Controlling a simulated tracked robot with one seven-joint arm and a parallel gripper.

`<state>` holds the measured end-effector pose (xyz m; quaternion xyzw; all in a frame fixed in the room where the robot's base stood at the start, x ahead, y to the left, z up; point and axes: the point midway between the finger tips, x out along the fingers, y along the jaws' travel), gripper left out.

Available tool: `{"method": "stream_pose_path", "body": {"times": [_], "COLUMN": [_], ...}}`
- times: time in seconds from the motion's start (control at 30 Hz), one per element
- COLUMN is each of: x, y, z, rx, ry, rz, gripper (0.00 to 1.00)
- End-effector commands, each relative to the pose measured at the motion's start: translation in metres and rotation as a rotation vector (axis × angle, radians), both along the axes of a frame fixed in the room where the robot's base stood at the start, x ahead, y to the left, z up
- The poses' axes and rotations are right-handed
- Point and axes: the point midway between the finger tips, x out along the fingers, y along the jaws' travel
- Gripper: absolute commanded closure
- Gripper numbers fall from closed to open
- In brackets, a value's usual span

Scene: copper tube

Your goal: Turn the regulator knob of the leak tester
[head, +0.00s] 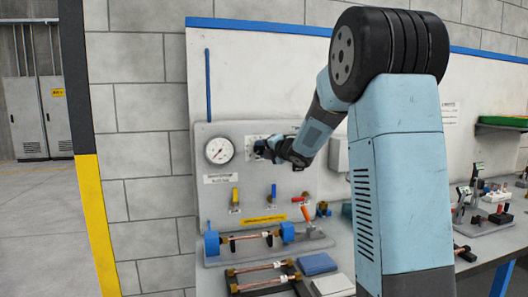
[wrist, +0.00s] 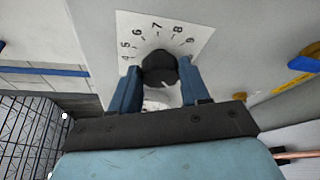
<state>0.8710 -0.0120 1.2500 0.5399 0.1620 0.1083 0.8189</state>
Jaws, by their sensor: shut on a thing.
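The leak tester is a light grey panel (head: 224,187) on the wall with a round white gauge (head: 219,150). Its regulator knob (wrist: 159,69) is black and round, in front of a white dial plate (wrist: 190,32) with numbers around the knob, from about 4 to 9. My gripper (wrist: 160,88) has its two blue fingers on either side of the knob, shut on it. In the head view my gripper (head: 272,150) reaches the panel right of the gauge and hides most of the knob. A light mark shows on the knob's lower edge in the wrist view.
A blue-ended fixture (head: 212,243) holds a copper tube, with more tubes (head: 262,281) on the bench in front. Small tools and parts (head: 480,200) stand on the bench at right.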

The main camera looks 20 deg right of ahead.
Motion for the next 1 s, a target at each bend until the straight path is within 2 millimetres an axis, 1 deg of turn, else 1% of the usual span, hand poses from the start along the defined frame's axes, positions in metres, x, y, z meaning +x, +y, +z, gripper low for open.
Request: {"method": "stream_pose_path", "body": {"times": [0.03, 0.3, 0.83, 0.87, 1.0], "x": [-0.0006, -0.0008, -0.0006, -0.0006, -0.0004], "y": [0.0030, 0.0035, 0.0020, 0.0020, 0.0017], "z": [-0.0045, -0.0044, -0.0050, -0.0050, -0.0037], "rx": [-0.025, -0.115, -0.137, -0.136, -0.135], "ry": [0.009, 0.009, 0.011, 0.011, 0.009], "rz": [0.004, 0.005, 0.002, 0.001, 0.001], "gripper": [0.85, 0.85, 0.85, 0.52, 0.39]}}
